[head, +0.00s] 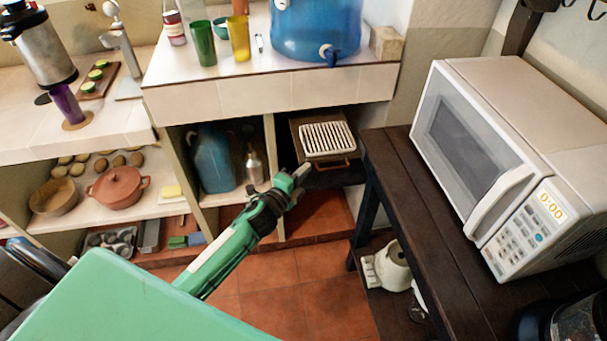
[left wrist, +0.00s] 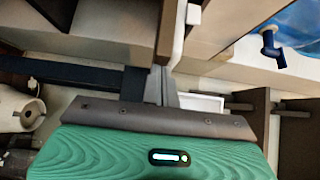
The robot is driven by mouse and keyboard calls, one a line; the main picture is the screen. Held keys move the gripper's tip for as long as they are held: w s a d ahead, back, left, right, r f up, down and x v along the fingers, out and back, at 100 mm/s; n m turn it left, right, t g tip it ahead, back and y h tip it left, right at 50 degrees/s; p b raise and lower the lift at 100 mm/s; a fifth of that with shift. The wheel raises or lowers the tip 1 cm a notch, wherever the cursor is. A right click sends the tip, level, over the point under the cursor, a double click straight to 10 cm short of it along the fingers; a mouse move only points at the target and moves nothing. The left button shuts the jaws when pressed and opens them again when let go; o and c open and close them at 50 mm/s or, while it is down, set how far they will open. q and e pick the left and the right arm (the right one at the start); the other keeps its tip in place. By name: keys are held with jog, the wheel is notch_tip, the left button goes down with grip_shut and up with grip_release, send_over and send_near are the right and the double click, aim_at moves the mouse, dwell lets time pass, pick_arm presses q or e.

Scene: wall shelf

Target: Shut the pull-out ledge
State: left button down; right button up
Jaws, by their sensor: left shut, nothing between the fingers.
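The pull-out ledge (head: 299,130) is a brown wooden board below the tiled counter, beside the dark wooden table. It sticks out from under the counter front. A white slatted rack (head: 328,138) lies on it. A bar handle (head: 333,164) runs along its front edge. My left gripper (head: 304,170) is shut and empty, close to the ledge's front left corner. I cannot tell whether it touches the ledge. In the left wrist view, the grey fingers (left wrist: 161,86) are together, near brown wooden parts that I cannot place for sure. My right gripper is in neither view.
The dark table (head: 425,215) with a white microwave (head: 520,150) stands close on the right. The tiled counter (head: 270,92) overhangs the ledge and carries a blue water dispenser (head: 315,30) and cups. Left shelves hold a blue jug (head: 213,160) and a pot (head: 117,187).

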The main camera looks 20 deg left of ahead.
aim_at(292, 129)
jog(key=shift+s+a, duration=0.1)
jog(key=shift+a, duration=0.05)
